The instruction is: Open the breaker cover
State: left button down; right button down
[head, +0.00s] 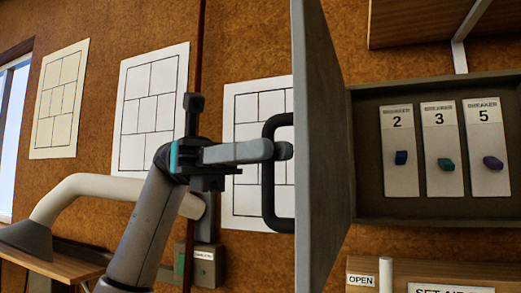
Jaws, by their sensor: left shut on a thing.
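The grey breaker cover (322,150) stands swung out from the breaker box (430,90), hinged at the box's left side, and I see it at a steep angle. Its black handle (268,195) is on the left face. My left gripper (280,151) is shut on the upper part of the handle; the fingers hide part of it. Inside the open box are three white breaker plates: 2 (399,180) with a blue switch, 3 (440,185) with a teal switch, and 5 (487,180) with a purple switch. My right gripper is out of view.
Paper sheets with line patterns (150,105) hang on the brown wall. A pale lamp-like pipe (95,187) stands over a wooden ledge (50,258) at left. A small green-grey box (205,268) sits low behind my arm. An OPEN label (361,279) is below the box.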

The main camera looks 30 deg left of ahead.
pick_arm(q)
jog(key=shift+a, duration=0.1)
dwell(0.3)
jog(key=c, duration=0.9)
grip_release()
jog(key=shift+w, duration=0.15)
jog(key=shift+a, duration=0.1)
